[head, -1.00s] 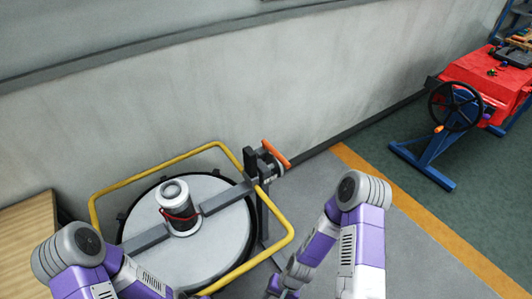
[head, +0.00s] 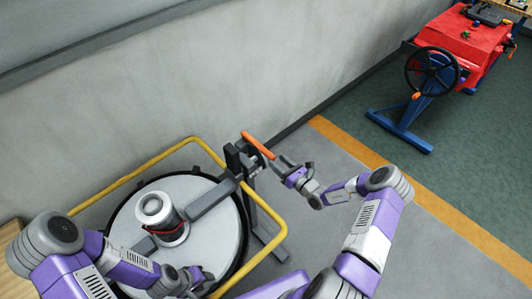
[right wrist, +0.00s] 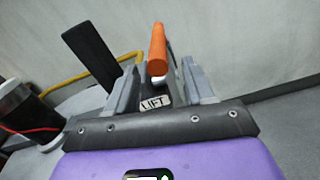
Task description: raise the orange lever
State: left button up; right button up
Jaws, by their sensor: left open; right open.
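The orange lever (head: 258,145) sticks out from a dark grey bracket (head: 234,160) at the back right of the round tank (head: 128,222). My right gripper (head: 283,163) is open just right of the lever. In the right wrist view the lever (right wrist: 157,52) shows end-on between and beyond the fingers of my right gripper (right wrist: 155,88); I cannot tell whether they touch it. A label reading LIFT (right wrist: 155,103) sits below the lever there. My left gripper (head: 198,278) is open and empty low over the near side of the tank.
A yellow rail (head: 125,180) runs around the tank. A grey and black cylinder with a red band (head: 155,212) stands on the lid. The wall (head: 200,90) is close behind. A red bench with a black wheel (head: 432,70) stands far right.

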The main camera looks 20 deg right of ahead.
aim_at(268, 154)
jog(key=b+x, duration=0.1)
jog(key=x, duration=0.5)
jog(key=shift+w+a, duration=0.25)
grip_shut()
